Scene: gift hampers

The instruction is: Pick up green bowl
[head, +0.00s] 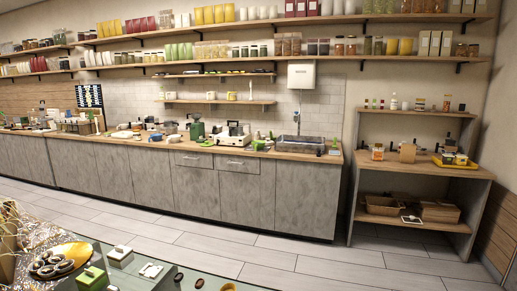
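I cannot make out a green bowl for certain in the head view. A green, boxy item (92,279) lies on the near table at the lower left, and its shape does not read as a bowl. Small green items (257,145) are on the long back counter, too small to tell apart. A dark green appliance (197,131) stands on that counter. My gripper is not in view.
The long grey counter (205,193) runs along the back wall under jar-filled shelves. A wooden shelf unit (412,172) stands at right with a yellow tray (455,166). A near table (180,284) crosses the lower left. Tiled floor (300,262) lies clear between.

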